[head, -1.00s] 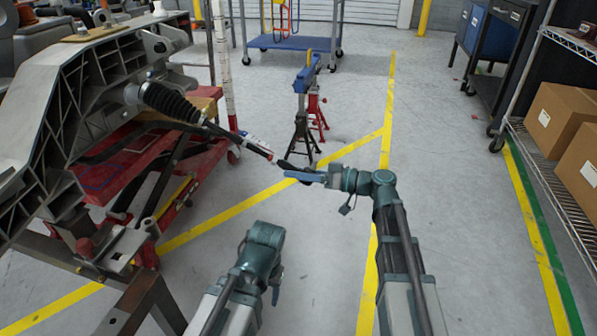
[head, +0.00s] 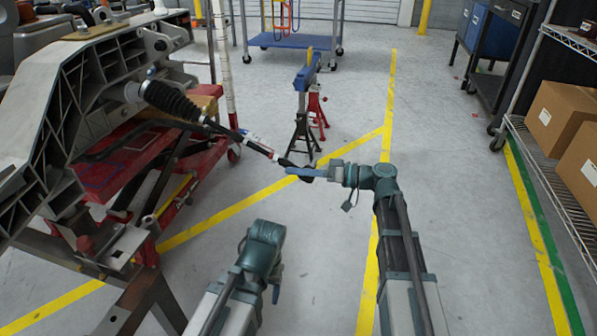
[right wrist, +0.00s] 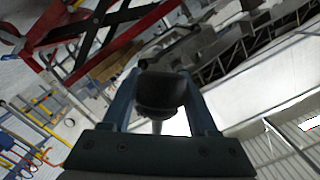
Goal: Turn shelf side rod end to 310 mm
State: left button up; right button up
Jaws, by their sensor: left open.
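The tie rod runs from a black ribbed boot (head: 170,101) on the grey chassis casting down to the right, with a red-and-white marked section (head: 257,144). Its dark outer rod end (head: 290,164) sits at my right gripper (head: 308,172). In the right wrist view the round dark rod end (right wrist: 160,92) lies between the two blue fingers of my right gripper (right wrist: 161,100), which appear closed against its sides. My left gripper (head: 275,292) is low in the head view, open and apart from the rod; its fingers are mostly hidden. I cannot read a length.
The chassis casting (head: 75,85) rests on a red lift table (head: 180,180) at left. Red and black stands (head: 305,130) with a blue top stand beyond the rod end. A shelf with cardboard boxes (head: 565,115) is at right. The floor between is clear.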

jog(key=o, duration=0.4)
jog(key=shift+d, duration=0.1)
jog(key=shift+c, duration=0.2)
jog(key=v, duration=1.3)
jog(key=shift+d+p, duration=0.4)
jog(key=shift+s, duration=0.1)
jog(key=shift+t, duration=0.5)
jog(key=x, duration=0.4)
jog(key=b+x, duration=0.1)
jog(key=x, duration=0.4)
jog(key=s+b+x, duration=0.1)
jog(key=x, duration=0.4)
jog(key=shift+a+f, duration=0.35)
jog(key=shift+f, duration=0.05)
